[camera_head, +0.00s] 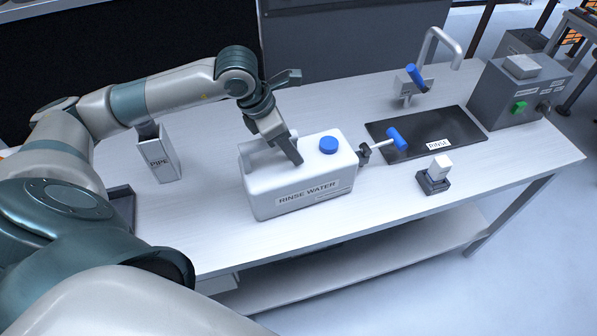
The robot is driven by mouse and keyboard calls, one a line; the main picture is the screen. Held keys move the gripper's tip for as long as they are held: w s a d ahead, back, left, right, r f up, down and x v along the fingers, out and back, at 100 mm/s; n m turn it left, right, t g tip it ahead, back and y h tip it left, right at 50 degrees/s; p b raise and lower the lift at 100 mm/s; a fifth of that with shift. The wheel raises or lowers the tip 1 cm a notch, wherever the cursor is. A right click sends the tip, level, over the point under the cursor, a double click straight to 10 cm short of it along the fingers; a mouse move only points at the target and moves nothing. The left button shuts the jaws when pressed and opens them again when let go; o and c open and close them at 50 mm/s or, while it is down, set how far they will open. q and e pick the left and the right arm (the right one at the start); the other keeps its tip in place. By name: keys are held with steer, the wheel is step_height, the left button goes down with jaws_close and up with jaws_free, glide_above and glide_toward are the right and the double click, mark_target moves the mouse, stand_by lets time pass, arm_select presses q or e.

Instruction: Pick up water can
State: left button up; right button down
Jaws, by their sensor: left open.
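The water can (300,185) is a white jug labelled "RINSE WATER". It stands upright on the white table, with a blue cap (328,145) on top and a tap with a blue lever (396,139) on its right side. My left gripper (287,146) points down at the left part of the can's top, where the handle area is. It is open. Its fingers overlap the can's top in this view; I cannot tell whether they touch it. The gripper partly hides that area. My right gripper is not in view.
To the right are a black "RINSE" mat (415,136), a small block on a dark base (434,180), a faucet (420,75) and a grey box with a green button (505,95). The table front is clear.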

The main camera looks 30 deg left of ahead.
arm_select(q)
jaws_close()
stand_by(1.3)
